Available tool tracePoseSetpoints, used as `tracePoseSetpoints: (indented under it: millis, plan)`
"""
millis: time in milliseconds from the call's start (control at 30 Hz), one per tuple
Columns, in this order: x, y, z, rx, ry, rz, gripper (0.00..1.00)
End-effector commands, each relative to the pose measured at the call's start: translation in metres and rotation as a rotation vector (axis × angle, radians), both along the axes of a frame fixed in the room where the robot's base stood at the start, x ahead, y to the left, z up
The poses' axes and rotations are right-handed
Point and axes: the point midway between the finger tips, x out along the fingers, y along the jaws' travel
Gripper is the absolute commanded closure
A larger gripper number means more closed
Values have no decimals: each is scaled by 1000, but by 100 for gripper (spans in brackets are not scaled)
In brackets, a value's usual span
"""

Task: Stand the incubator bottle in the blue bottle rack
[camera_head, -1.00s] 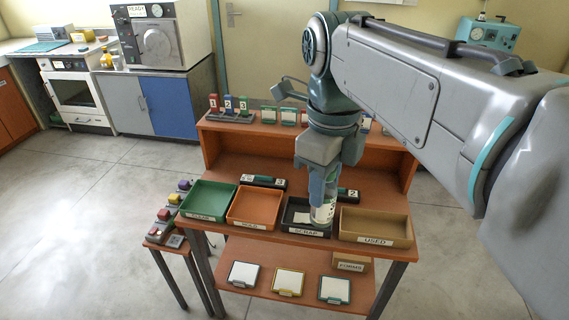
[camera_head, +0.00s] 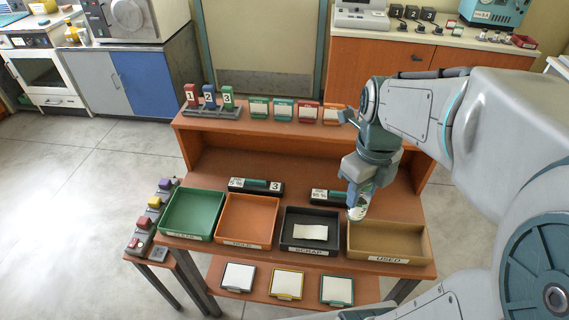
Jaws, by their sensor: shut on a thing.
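My gripper (camera_head: 361,195) points down and is shut on a small bottle (camera_head: 357,213). Only the bottle's pale lower end shows below the fingers; the rest is hidden by the gripper. The bottle appears upright, over the back left corner of the tan USED tray (camera_head: 392,257), near the black SCRAP tray (camera_head: 309,249). I cannot tell its height above them. I cannot make out a blue bottle rack in this view.
A green tray (camera_head: 190,236) and an orange tray (camera_head: 246,241) stand left on the orange bench. Numbered red, blue and green blocks stand in a grey holder (camera_head: 212,114) on the raised shelf. Two dark numbered holders (camera_head: 257,187) lie behind the trays. Floor at left is clear.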

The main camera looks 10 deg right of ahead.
Motion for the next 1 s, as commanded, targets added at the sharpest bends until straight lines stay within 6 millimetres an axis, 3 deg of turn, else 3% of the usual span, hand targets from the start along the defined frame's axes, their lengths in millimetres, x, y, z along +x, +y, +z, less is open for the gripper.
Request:
tracePoseSetpoints:
  millis: [100,267,1000]
  plan:
    - [-14,-19,-30,1,5,-90,88]
    - [-17,-28,-47,-1,2,-134,88]
    - [86,-42,-109,-1,2,-134,88]
